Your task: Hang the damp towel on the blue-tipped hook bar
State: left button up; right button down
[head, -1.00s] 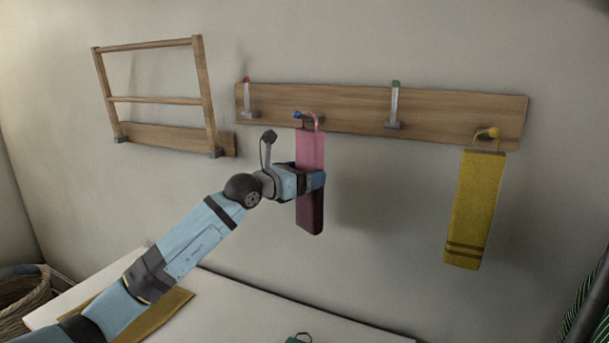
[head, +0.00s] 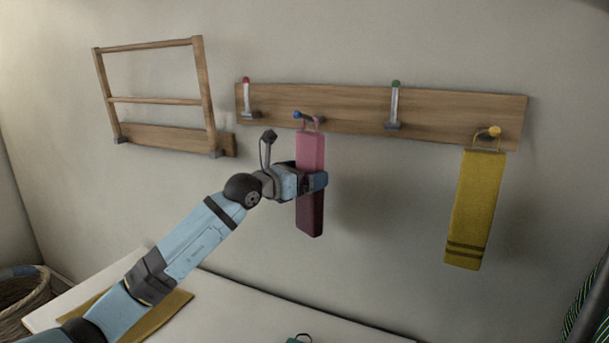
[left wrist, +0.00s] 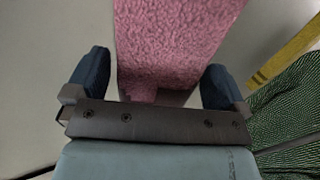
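The pink towel (head: 311,153) with a dark maroon, damp-looking lower part hangs upright below the wooden rack. Its pink loop (head: 304,124) is around the blue-tipped hook bar (head: 312,118), with the blue tip sticking out on the left. My left gripper (head: 313,181) is at the towel's middle, with fingers on both sides of it. In the left wrist view the fingers (left wrist: 152,85) stand wide apart, with a visible gap between the left finger and the pink cloth (left wrist: 170,45). My right gripper is not in view.
The wooden rack (head: 360,110) also carries red-tipped (head: 246,95), green-tipped (head: 395,100) and yellow-tipped (head: 490,132) hooks. A yellow towel (head: 475,205) hangs at the right. A wooden frame (head: 155,100) is on the wall at left. A pale surface (head: 255,305) lies below.

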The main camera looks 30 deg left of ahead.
pick_arm(q)
jog(key=b+v, duration=0.2)
jog(key=v, duration=1.2)
jog(key=shift+b, duration=0.4)
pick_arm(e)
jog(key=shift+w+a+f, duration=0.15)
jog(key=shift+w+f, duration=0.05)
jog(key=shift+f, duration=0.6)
pick_arm(q)
jog(key=shift+d+f, duration=0.1)
